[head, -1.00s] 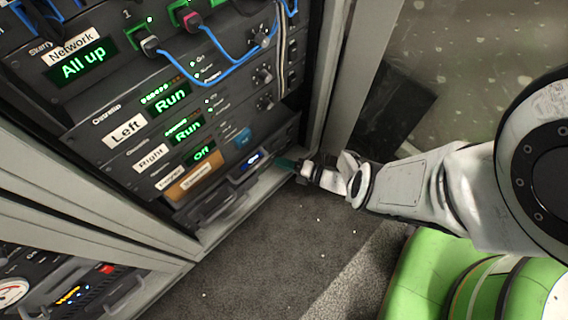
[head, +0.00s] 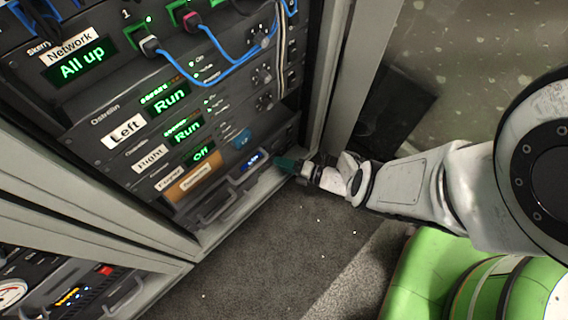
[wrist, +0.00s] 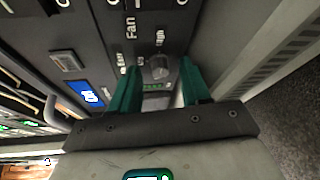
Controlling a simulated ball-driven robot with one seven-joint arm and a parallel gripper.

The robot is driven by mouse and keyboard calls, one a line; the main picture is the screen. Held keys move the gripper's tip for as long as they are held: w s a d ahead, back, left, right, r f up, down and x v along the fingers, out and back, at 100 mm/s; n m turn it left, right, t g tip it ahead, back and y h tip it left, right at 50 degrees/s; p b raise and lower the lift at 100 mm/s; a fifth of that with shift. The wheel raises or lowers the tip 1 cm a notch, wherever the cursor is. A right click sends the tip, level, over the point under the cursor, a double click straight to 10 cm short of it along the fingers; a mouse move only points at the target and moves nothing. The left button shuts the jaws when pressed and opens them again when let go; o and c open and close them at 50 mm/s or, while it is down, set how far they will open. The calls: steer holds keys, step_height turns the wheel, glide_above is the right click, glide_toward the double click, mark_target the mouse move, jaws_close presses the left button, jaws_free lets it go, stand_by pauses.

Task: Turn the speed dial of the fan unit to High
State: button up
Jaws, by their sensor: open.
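The fan unit's speed dial (wrist: 158,66) is a dark grey knob on the dark panel in the wrist view, beside a white "Fan" label (wrist: 131,24). Small white setting words stand around it; I cannot read clearly which one the knob points at. My gripper (wrist: 160,74) is open, its two green fingers on either side of the knob with gaps visible; I cannot tell whether they touch it. A small lit blue display (wrist: 87,93) is on the panel to the left. In the head view my gripper (head: 284,163) is at the rack's lower right and hides the dial.
The rack's pale right frame post (head: 335,90) stands close beside my gripper. Above are units with green displays, knobs and blue cables (head: 228,78). A grey handle (wrist: 58,112) sticks out to the left in the wrist view. Open carpet (head: 270,240) lies below.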

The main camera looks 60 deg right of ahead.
steer(key=s+d+r+p, duration=0.1)
steer(key=s+p, duration=0.1)
steer(key=s, duration=0.8)
steer(key=shift+s+r, duration=0.25)
steer(key=shift+s, duration=0.05)
